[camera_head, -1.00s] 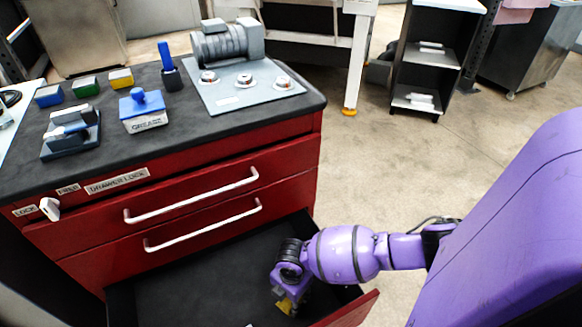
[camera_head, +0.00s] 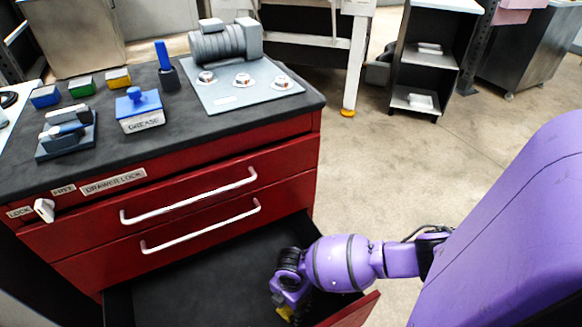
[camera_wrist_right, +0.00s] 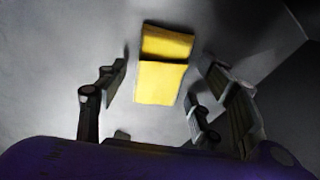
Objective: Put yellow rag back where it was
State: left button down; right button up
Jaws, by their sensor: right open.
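The yellow rag (camera_wrist_right: 160,84) lies on the grey drawer floor in the right wrist view, as a folded piece with a crease across it. My right gripper (camera_head: 287,306) reaches down into the open bottom drawer (camera_head: 210,278), near its right front corner. In the right wrist view its fingers stand apart on either side of the rag, with gaps visible. A small yellow patch shows at the gripper in the head view; the arm hides most of that area. My left gripper is out of view.
The red cabinet (camera_head: 190,207) has two closed drawers with white handles above the open one. Its dark top holds a motor on a plate (camera_head: 243,92), a grease box (camera_head: 140,108), small coloured boxes and a blue-handled tool (camera_head: 166,68).

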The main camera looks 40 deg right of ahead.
jog(key=shift+r, duration=0.1)
jog(key=shift+r, duration=0.3)
notch_tip(320, 180, up, 12)
jog(key=p, duration=0.3)
jog(key=shift+f, duration=0.25)
